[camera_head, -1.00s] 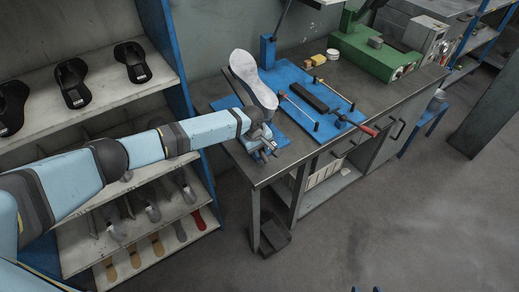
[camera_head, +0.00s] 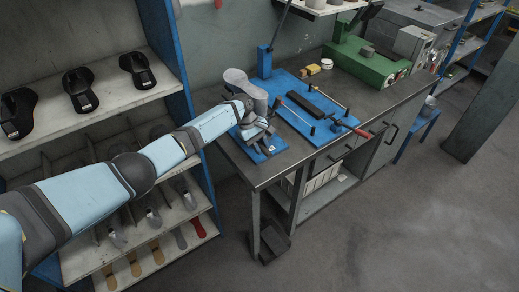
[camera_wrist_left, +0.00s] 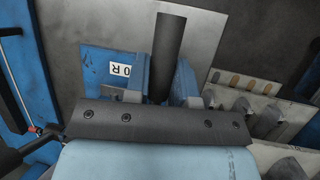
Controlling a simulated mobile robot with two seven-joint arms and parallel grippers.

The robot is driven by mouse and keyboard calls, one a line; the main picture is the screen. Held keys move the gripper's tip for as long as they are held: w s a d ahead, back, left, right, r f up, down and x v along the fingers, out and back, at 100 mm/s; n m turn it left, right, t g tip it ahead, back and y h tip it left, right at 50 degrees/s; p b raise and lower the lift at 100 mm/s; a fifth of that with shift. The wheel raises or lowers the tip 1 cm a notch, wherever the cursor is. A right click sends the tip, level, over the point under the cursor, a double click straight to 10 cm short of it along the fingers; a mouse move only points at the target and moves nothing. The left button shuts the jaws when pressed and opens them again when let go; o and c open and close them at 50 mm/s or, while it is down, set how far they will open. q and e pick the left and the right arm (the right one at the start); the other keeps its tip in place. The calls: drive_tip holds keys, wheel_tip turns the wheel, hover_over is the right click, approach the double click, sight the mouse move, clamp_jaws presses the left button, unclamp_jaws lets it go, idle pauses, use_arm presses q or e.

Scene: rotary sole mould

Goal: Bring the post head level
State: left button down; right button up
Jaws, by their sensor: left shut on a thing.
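The grey, sole-shaped post head (camera_head: 240,82) stands above the blue base plate (camera_head: 281,143) at the left end of the bench. Its broad face lies flatter, roughly level; exact level cannot be told. My left gripper (camera_head: 262,138) is low in front of the post. In the left wrist view its fingers (camera_wrist_left: 165,95) are shut around a dark bar (camera_wrist_left: 171,45), which looks like a handle at the post. A blue part with a white label (camera_wrist_left: 121,71) is beside the fingers. The gripper partly hides the post's lower part. My right gripper is out of view.
A green machine (camera_head: 365,62) stands behind. A shelf (camera_head: 110,100) with black moulds is close on the left.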

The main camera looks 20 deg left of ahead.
use_arm(q)
drive_tip(key=shift+w+r, duration=0.1)
drive_tip(key=c, duration=1)
unclamp_jaws()
drive_tip(key=b+v, duration=0.1)
drive_tip(key=v, duration=1.2)
drive_tip(key=shift+a+r, duration=0.25)
drive_tip(key=shift+r, duration=0.05)
drive_tip(key=shift+f, duration=0.1)
